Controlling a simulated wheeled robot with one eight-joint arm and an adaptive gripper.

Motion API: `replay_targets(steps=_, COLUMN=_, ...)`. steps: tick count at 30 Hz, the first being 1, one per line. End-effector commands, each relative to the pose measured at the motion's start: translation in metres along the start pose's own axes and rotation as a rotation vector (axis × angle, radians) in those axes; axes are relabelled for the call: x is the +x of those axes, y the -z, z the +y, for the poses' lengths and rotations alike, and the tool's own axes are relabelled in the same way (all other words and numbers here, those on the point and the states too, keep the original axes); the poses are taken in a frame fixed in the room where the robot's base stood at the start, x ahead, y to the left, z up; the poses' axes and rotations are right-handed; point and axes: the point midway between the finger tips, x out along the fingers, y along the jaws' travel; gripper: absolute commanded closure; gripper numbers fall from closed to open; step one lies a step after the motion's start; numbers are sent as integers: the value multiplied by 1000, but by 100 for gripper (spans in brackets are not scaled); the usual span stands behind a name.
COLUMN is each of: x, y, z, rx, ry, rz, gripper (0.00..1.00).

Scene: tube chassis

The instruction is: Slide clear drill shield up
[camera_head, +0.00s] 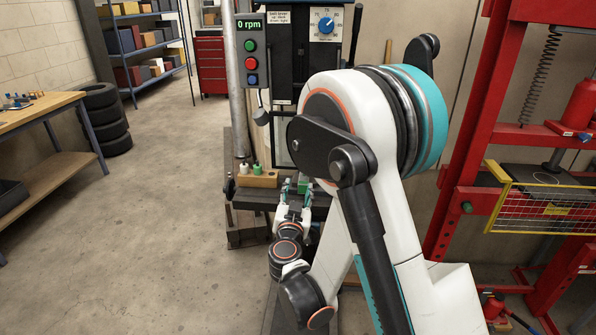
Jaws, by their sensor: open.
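The drill press (291,48) stands ahead, with a control box (251,62) reading "0 rpm" on its left. What looks like the clear drill shield (283,140) hangs below the press head as a thin dark-edged pane. My arm's large joint covers its right part, so its full outline is hidden. My gripper (294,187) is open, pointing at the press, low in front of the press table (258,197) and below the shield. Its fingers look empty. I cannot tell how far it is from the pane.
A wooden block with small bottles (257,178) stands on the press table, left of my gripper. A red press frame (470,150) with a yellow-edged mesh guard (540,200) stands at right. A workbench (40,110) and stacked tires (104,118) are at left. Floor between is clear.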

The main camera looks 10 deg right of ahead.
Motion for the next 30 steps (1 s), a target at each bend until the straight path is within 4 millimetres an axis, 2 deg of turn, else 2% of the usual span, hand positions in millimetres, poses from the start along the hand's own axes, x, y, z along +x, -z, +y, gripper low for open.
replay_targets(steps=5, x=25, y=2, z=1, rx=0, ry=-2, rz=1, gripper=57)
replay_targets(steps=18, x=108, y=0, z=0, rx=0, ry=0, rz=1, gripper=57)
replay_targets(steps=24, x=128, y=0, z=0, rx=0, ry=2, rz=1, gripper=57)
replay_targets(steps=30, x=134, y=1, z=-1, rx=0, ry=2, rz=1, gripper=57)
